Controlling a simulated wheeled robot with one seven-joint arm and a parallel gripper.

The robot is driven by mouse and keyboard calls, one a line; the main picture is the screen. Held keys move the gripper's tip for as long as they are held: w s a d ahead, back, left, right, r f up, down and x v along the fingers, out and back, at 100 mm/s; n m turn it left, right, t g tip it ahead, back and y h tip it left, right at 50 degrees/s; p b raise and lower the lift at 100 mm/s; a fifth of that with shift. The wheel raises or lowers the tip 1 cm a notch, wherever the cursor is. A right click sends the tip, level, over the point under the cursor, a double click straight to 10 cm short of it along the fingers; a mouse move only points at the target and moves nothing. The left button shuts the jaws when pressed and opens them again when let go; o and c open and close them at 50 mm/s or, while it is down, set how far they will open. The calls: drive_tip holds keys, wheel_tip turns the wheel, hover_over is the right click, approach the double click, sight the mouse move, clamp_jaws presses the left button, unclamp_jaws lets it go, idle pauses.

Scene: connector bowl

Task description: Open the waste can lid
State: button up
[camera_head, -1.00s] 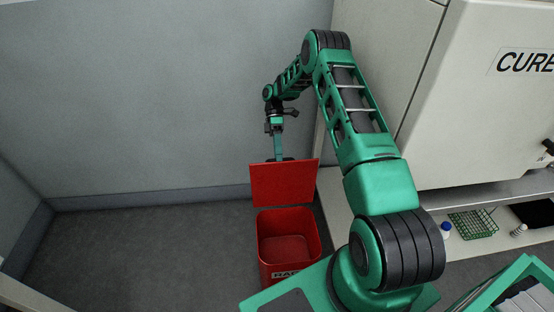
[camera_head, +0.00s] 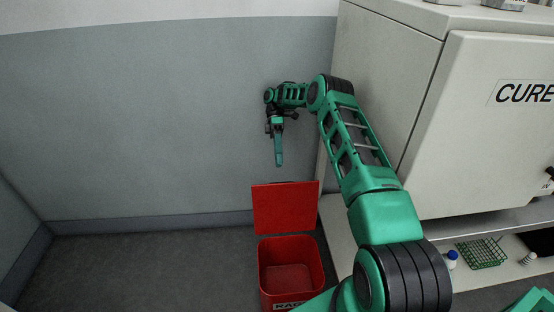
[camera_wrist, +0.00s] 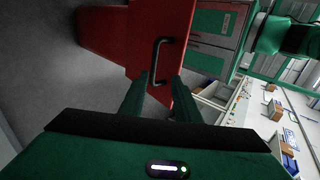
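The red waste can (camera_head: 291,274) stands on the floor with its mouth open and its inside empty. Its red lid (camera_head: 285,208) stands upright at the back of the can, swung open. In the wrist view the lid (camera_wrist: 150,22) shows a black bar handle (camera_wrist: 158,58) on its outer face. My gripper (camera_head: 279,163) hangs pointing down, a little above the lid's top edge and apart from it. In the wrist view my two green fingers (camera_wrist: 162,90) are apart, with nothing held between them; the handle lies ahead of them.
A large white cabinet (camera_head: 470,120) marked "CURE" stands to the right, over a low shelf with a green wire basket (camera_head: 482,253) and small bottles (camera_head: 452,259). A plain wall (camera_head: 150,130) is behind. The floor (camera_head: 150,275) left of the can is clear.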

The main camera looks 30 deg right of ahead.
drive_tip(key=shift+w+r, duration=0.1)
drive_tip(key=c, duration=0.7)
drive_tip(key=shift+w+a+r+m, duration=0.1)
drive_tip(key=shift+a+m, duration=0.25)
drive_tip(key=shift+m, duration=0.05)
clamp_jaws()
drive_tip(key=s+f+m+t+h, duration=0.1)
drive_tip(key=m+t, duration=0.3)
drive_tip(key=m, duration=0.4)
drive_tip(key=s+f+m+t+h, duration=0.2)
drive_tip(key=s+f+m+t, duration=0.2)
drive_tip(key=m, duration=0.5)
drive_tip(key=shift+d+f+t, duration=0.2)
drive_tip(key=shift+f+t, duration=0.1)
drive_tip(key=shift+t, duration=0.3)
